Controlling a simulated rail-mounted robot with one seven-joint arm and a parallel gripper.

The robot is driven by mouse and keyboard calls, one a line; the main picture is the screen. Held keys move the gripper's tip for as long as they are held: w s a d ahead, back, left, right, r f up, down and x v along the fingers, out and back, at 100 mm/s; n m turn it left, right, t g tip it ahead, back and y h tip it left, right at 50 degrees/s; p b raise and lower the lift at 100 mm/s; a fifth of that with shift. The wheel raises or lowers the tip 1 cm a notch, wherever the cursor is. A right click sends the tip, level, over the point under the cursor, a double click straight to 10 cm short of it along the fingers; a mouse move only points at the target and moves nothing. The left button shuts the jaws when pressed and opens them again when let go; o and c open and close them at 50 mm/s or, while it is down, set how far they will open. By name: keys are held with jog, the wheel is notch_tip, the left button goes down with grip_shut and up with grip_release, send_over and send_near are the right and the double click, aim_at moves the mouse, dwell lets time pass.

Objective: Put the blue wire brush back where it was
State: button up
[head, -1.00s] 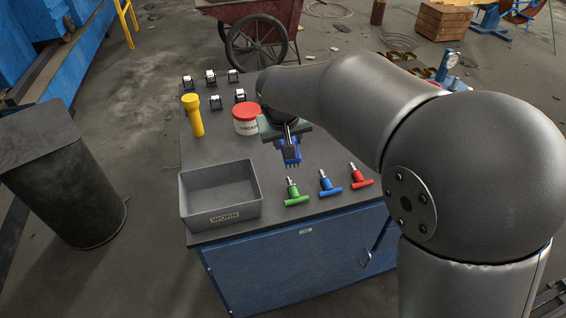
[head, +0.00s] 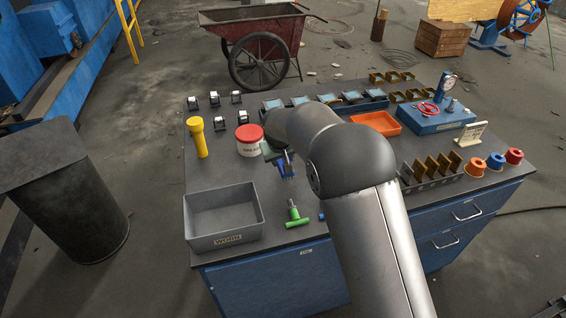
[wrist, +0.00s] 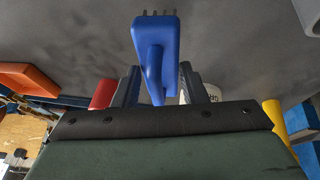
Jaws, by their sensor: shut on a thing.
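The blue wire brush (wrist: 155,42) is in my gripper, its short metal bristles at the top of the wrist view. In the head view the brush (head: 287,168) hangs over the workbench, just right of the white grease tub with a red lid (head: 249,140). My gripper (head: 279,157) is shut on the brush, with a finger on either side of its handle in the wrist view. My arm hides much of the bench behind and to the right of the brush. I cannot tell the brush's former place from these frames.
A grey bin marked WORN (head: 222,218) stands at the front left. A yellow flashlight (head: 198,138) stands behind it. A green T-handle tool (head: 297,214) lies near the front edge. An orange tray (head: 376,123) and a blue gauge stand (head: 436,116) are at the back right.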

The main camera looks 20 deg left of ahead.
jog(key=shift+w+a+f, duration=0.1)
jog(key=shift+w+f, duration=0.2)
jog(key=shift+f, duration=1.75)
jog(key=o, duration=1)
jog(key=shift+c, duration=0.2)
jog(key=shift+p, duration=0.3)
jog(key=shift+r, duration=0.3)
jog(key=b+v, duration=0.2)
jog(key=v, duration=0.9)
jog(key=shift+s+r, duration=0.15)
jog(key=shift+r, duration=0.15)
